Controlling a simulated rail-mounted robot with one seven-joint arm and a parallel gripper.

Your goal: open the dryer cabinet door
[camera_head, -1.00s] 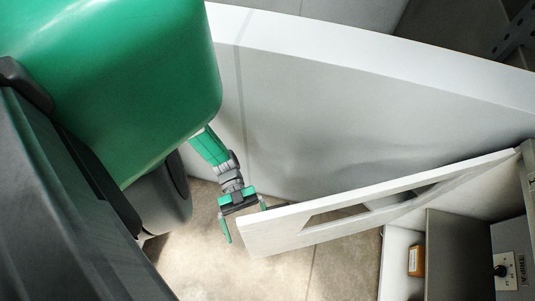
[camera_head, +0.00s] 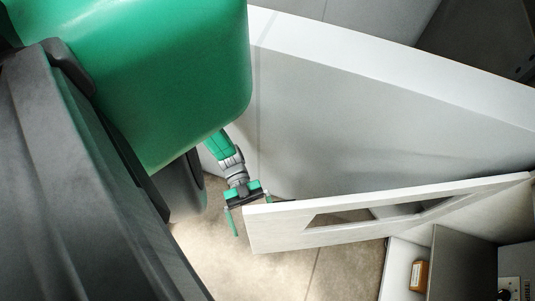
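The dryer cabinet door (camera_head: 285,232) is a pale panel with a cut-out window. It stands swung out from the cabinet (camera_head: 395,270), and its free edge points left. My gripper (camera_head: 251,216) is at that free edge, with its fingers spread wide. One green finger is left of the edge, apart from it in the picture. The other shows just above the door's top edge, its lower part hidden behind the door. I cannot tell whether it touches the door.
A long white wall or panel (camera_head: 380,110) runs behind the door, close to it at the right. A small orange-brown box (camera_head: 418,275) and a control panel (camera_head: 513,288) are in the cabinet area at lower right. Tan floor (camera_head: 290,275) is clear below the door.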

